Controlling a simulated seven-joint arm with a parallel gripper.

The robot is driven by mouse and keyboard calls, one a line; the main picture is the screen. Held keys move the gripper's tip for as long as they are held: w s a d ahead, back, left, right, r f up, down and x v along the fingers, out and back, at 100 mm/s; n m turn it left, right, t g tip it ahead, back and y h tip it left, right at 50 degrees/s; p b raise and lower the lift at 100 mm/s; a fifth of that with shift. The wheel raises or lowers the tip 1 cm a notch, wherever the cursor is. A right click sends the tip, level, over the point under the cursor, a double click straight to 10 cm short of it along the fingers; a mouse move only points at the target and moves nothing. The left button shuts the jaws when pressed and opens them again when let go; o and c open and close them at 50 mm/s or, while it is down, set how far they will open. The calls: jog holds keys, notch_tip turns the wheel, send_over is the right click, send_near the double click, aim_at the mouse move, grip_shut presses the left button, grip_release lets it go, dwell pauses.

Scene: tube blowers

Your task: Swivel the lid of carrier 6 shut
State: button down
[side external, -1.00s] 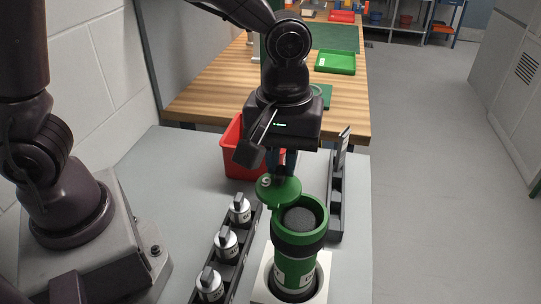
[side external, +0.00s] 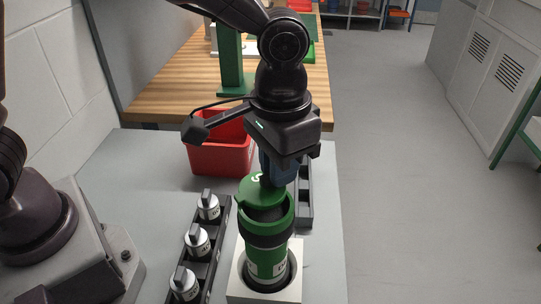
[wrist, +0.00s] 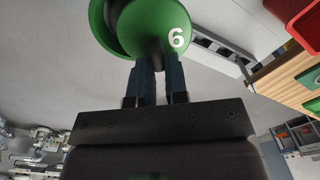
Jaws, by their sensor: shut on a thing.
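The green carrier (side external: 267,258) stands upright in a pale square holder (side external: 238,284), with a dark band below its rim. Its round green lid (side external: 254,192), marked 6, lies partly over the mouth; a dark crescent of opening shows at the right. The lid (wrist: 182,18) also shows at the top of the wrist view, offset from the green rim (wrist: 104,32). My gripper (side external: 268,184) is above the lid, shut on its dark knob. The wrist view shows the knob (wrist: 153,48) between my fingertips (wrist: 158,62). The knob is mostly hidden in the side view.
A dark rack (side external: 213,250) with several silver knobbed pieces stands left of the carrier. A red bin (side external: 218,155) is behind it. Another dark rack (side external: 306,205) is close on the right, behind the carrier. A wooden bench (side external: 165,90) lies farther back.

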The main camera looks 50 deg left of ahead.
jog(key=d+m, duration=0.2)
jog(key=m, duration=0.1)
jog(key=shift+s, duration=0.3)
jog(key=shift+s+d+m, duration=0.25)
jog(key=shift+d+m, duration=0.1)
jog(key=shift+m, duration=0.55)
jog(key=shift+s+d+m, duration=0.2)
jog(key=shift+d+m, duration=0.1)
jog(key=shift+m, duration=0.6)
jog(key=c, duration=1.1)
grip_release()
jog(key=shift+r, duration=0.1)
notch_tip(320, 180, up, 13)
jog(key=shift+f, duration=0.1)
